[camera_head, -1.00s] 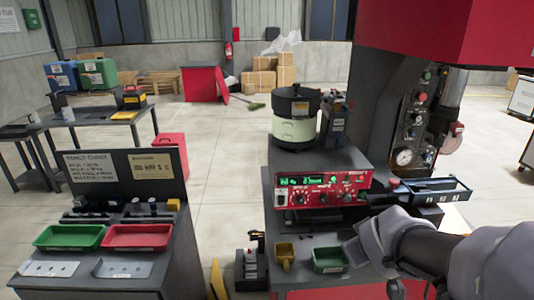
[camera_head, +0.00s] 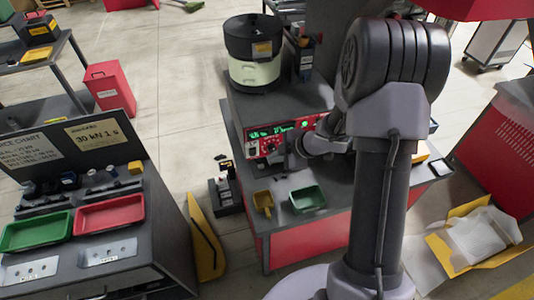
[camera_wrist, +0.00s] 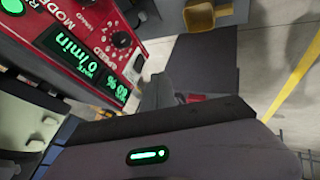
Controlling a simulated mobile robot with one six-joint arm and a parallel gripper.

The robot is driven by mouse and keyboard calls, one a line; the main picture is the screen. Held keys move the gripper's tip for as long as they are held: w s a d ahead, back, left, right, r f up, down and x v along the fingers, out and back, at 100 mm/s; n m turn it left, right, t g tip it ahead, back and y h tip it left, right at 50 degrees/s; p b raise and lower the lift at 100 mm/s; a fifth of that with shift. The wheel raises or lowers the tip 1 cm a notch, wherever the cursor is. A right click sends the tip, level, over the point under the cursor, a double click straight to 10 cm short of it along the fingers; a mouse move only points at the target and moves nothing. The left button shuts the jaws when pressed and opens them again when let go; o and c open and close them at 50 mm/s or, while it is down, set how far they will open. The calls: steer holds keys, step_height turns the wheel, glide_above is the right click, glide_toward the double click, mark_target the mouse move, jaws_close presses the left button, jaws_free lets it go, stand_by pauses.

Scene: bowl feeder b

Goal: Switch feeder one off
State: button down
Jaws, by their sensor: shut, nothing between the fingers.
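The bowl feeder (camera_head: 254,68) has a black top and a cream body and stands on the dark bench in the head view. Its red control box (camera_head: 254,151) with green displays sits in front of it. In the wrist view the red panel (camera_wrist: 72,14) fills the upper left, with a black knob (camera_wrist: 121,40) and a lit display (camera_wrist: 78,52) reading 0 /min. My gripper (camera_wrist: 158,92) is shut and empty, close to the panel's lower end; contact cannot be told. In the head view my gripper (camera_head: 292,151) is at the box front. I cannot make out the power switch.
A yellow scoop-like bin (camera_head: 263,202) and a green tray (camera_head: 307,199) lie on the bench below the box. At left, another bench holds a green tray (camera_head: 36,232) and a red tray (camera_head: 109,213). My arm covers the bench's right part.

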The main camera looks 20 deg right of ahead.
mark_target(253, 152)
steer(key=w+a+f+b, duration=0.1)
steer(key=w+a+f, duration=0.2)
steer(key=w+f, duration=0.3)
steer(key=shift+w+a+b, duration=0.15)
steer(key=shift+w+b, duration=0.15)
steer(key=shift+w, duration=0.8)
